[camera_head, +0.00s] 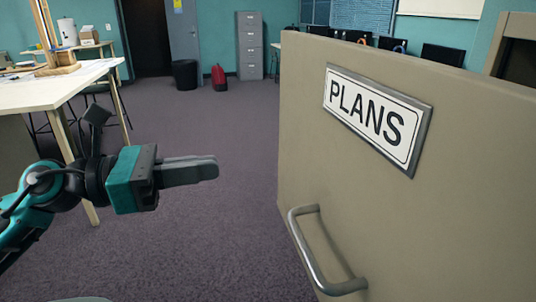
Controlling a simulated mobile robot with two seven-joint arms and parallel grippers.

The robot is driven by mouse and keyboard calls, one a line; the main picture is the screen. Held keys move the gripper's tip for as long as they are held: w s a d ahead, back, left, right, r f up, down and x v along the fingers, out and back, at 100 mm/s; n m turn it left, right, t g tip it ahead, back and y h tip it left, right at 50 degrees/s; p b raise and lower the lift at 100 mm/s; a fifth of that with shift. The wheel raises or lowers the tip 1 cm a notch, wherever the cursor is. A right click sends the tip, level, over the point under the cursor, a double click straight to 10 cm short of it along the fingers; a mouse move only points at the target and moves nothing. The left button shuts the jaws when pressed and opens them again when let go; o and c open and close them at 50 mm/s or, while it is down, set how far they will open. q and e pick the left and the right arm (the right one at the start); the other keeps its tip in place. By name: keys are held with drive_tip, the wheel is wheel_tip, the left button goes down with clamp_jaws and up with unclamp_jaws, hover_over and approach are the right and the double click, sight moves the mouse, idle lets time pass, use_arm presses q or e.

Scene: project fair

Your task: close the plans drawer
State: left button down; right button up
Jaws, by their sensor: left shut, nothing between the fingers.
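The plans drawer (410,225) fills the right side of the head view. Its beige front carries a white label (376,116) reading PLANS and a curved metal handle (308,252) low on its left part. How far the drawer stands out cannot be told, as its sides and inside are hidden. My left gripper (216,168) is shut and empty. It points right, left of the drawer front and apart from the handle in the picture. My right gripper is not in view.
A white table (50,92) with a wooden stand (52,48) is at the left, close to my left arm. A black bin (185,74), a red bag (219,78) and a grey filing cabinet (250,45) stand at the back. The carpet between is clear.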

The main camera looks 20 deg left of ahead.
sight(288, 157)
use_arm(q)
drive_tip(key=p+x, duration=0.3)
drive_tip(key=x, duration=0.6)
drive_tip(key=shift+w+r+p, duration=0.1)
drive_tip(key=shift+p, duration=0.25)
drive_tip(key=shift+w+d, duration=0.2)
drive_tip(key=shift+d, duration=0.2)
